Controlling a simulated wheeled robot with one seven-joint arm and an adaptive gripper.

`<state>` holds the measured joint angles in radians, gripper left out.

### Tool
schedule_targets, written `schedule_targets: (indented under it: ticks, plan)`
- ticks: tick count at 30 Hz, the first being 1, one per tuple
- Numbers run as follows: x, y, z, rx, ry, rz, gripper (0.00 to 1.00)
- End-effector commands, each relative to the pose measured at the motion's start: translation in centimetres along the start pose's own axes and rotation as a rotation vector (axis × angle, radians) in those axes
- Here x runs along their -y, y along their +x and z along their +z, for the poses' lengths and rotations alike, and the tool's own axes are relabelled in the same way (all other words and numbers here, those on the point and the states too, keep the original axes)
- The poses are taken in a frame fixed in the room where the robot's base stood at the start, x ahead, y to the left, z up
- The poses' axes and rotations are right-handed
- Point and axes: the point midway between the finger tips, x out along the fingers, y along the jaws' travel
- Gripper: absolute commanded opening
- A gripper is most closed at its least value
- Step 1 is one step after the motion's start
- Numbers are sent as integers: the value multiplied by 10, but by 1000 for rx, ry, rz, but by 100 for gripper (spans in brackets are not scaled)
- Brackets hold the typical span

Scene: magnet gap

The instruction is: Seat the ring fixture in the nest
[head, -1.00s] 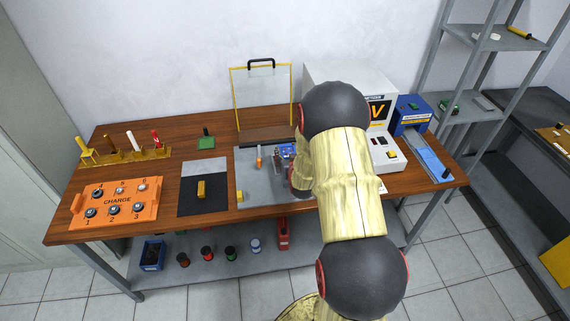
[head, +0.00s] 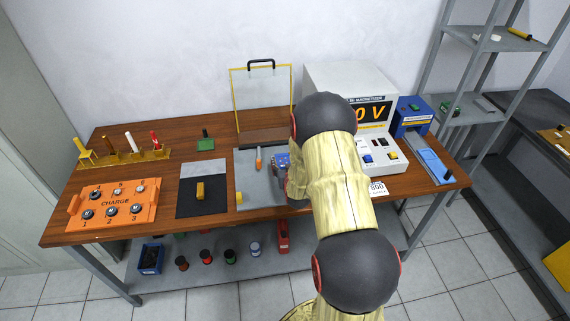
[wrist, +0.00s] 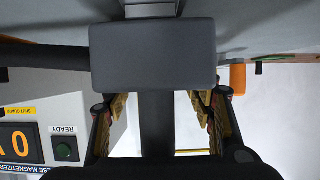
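In the head view my gripper is mostly hidden by my own arm, low over the grey mat (head: 252,190). A blue object (head: 282,160), partly hidden, stands beside it. In the wrist view the two fingers of my gripper (wrist: 163,105) are apart, with yellowish inner pads. A grey block (wrist: 152,55) covers the fingertips, and a darker upright strip shows between the fingers. I cannot tell whether they grip the block. I cannot make out for sure which part is the ring fixture or which is the nest.
The pulse magnetizer (head: 375,110) stands behind to the right and reads 0 V. A yellow-framed clear guard (head: 262,98) stands at the back. The orange charge tray (head: 112,205) and a black-and-grey mat with a yellow block (head: 200,190) are to the left. A blue device (head: 432,160) is at the right.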

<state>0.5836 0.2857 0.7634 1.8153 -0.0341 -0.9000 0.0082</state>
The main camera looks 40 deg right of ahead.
Motion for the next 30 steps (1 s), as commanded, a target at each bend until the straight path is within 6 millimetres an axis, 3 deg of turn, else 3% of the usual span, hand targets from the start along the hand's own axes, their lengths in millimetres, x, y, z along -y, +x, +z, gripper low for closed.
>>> schedule_targets:
  ticks: [8,20,30]
  plan:
    - [0,0,-1,0,0,0,71]
    - [0,-2,-5,0,0,0,71]
    - [0,-67,-5,0,0,0,71]
